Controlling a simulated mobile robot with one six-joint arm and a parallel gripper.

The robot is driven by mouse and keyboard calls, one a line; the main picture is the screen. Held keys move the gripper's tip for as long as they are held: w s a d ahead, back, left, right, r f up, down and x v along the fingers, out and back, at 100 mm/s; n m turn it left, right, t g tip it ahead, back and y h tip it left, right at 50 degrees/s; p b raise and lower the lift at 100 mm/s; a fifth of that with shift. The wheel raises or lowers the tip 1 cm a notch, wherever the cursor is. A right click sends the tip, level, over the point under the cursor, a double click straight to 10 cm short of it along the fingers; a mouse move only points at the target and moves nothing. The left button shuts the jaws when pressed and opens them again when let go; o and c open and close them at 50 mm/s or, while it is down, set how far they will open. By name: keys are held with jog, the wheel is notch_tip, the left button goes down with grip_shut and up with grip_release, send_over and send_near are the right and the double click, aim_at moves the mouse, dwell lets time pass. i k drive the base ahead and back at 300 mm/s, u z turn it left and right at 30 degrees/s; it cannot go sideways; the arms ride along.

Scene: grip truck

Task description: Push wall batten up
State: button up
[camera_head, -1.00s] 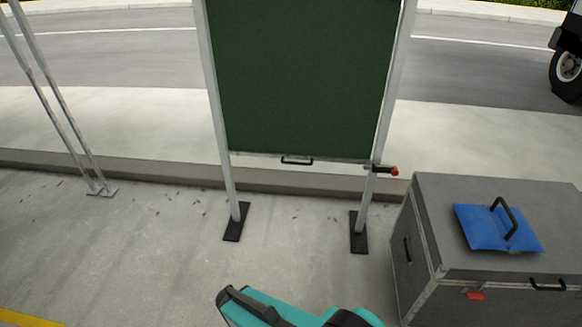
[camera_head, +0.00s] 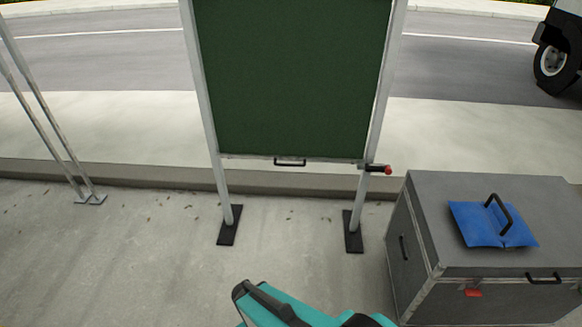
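A dark green panel (camera_head: 292,80) hangs between two grey upright posts, with a pale batten (camera_head: 245,157) along its bottom edge. A black handle (camera_head: 290,162) sits at the middle of the batten. At the batten's right end, by the right post, is a black lever with a red knob (camera_head: 387,170). The teal and black end of my arm shows at the bottom centre, in front of the panel and well apart from the batten. The fingers of my gripper cannot be made out.
A grey case (camera_head: 440,205) stands at the right, with a blue pad (camera_head: 478,224) with a black handle on its lid. The posts have black feet (camera_head: 229,226) on the concrete. Thin metal poles (camera_head: 62,135) stand at the left. A road with a vehicle wheel (camera_head: 553,62) lies behind a kerb.

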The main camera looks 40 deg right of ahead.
aim_at(304, 159)
jog(key=z, duration=0.1)
jog(key=i, duration=1)
jog(key=u, duration=0.05)
